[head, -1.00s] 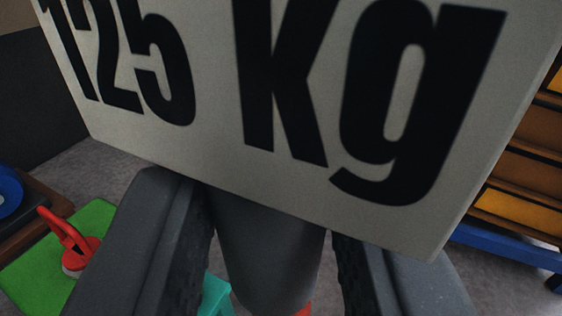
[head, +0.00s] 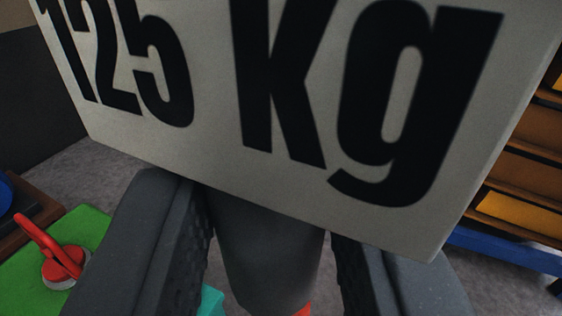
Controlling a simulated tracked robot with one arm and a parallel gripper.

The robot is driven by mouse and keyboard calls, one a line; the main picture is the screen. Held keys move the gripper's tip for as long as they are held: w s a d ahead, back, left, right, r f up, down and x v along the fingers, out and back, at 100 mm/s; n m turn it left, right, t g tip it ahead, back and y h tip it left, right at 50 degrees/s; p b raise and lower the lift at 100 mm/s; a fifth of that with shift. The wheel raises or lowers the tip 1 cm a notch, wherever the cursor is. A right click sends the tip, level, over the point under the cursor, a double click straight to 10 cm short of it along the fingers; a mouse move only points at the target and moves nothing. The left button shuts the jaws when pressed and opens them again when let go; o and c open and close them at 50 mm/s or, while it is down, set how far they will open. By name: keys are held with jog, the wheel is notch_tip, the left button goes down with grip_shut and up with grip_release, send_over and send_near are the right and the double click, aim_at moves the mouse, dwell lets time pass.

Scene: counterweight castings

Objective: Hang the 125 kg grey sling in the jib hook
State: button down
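A large pale tag (head: 215,165) printed "125 kg" fills the upper part of the head view, tilted. Below it, the grey sling (head: 268,255) shows as a smooth, thick grey piece between the two dark fingers of my gripper (head: 268,225). The fingers flank the grey piece closely, and it keeps its place between them. The tag hides the rest of the sling and the fingertips. The jib hook is not in view.
A red-handled object (head: 62,262) stands on a green mat (head: 22,290) at lower left, by a brown edge with a blue round thing (head: 5,195). A brown and yellow rack (head: 520,210) with a blue beam (head: 505,247) stands at right. Teal (head: 211,301) and red-orange bits show below.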

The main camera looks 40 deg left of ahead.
aim_at(283, 307)
jog(key=shift+w+a+f, duration=0.1)
jog(key=shift+w+f, duration=0.2)
jog(key=shift+f, duration=0.35)
jog(key=shift+f+b, duration=0.45)
jog(key=shift+f, duration=0.4)
jog(key=c, duration=1.1)
grip_release()
jog(key=shift+o, duration=0.2)
